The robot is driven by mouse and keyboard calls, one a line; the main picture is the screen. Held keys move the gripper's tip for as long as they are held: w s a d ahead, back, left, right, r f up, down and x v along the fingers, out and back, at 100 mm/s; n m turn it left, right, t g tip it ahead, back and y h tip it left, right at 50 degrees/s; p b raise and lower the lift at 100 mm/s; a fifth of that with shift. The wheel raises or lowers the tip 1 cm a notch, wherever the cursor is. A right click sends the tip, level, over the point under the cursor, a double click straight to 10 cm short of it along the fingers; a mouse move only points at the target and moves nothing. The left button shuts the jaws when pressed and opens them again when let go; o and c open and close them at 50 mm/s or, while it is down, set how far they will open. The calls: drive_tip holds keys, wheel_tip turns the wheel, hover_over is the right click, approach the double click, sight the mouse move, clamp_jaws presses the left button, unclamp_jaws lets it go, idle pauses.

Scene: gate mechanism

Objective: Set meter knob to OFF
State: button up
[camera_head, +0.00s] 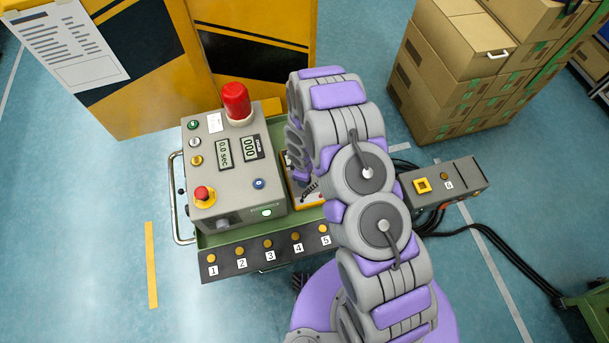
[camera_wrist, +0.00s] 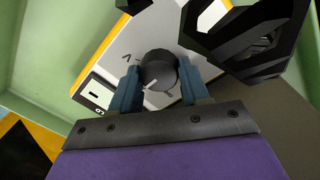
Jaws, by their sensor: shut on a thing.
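The meter has a pale face with a yellow edge. It lies in a green tray and fills the middle of the wrist view (camera_wrist: 112,72). In the head view part of the meter (camera_head: 303,196) shows beside my arm, which hides the rest. Dial marks show around the knob, but I cannot read an OFF label.
A grey control box (camera_head: 228,180) with a red lamp and buttons stands left of the meter. A numbered button strip (camera_head: 255,258) runs along the front. A small box (camera_head: 458,188) with cables is at the right. Black parts (camera_wrist: 255,35) crowd the wrist view's upper right.

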drive_tip(key=shift+w, duration=0.1)
drive_tip(key=o, duration=1.1)
drive_tip(key=shift+c, duration=0.2)
wheel_tip(320, 180, up, 17)
drive_tip(key=s, duration=0.1)
drive_tip(key=shift+a+r, duration=0.15)
drive_tip(key=shift+a, duration=0.05)
drive_tip(key=shift+r, duration=0.1)
idle(0.3)
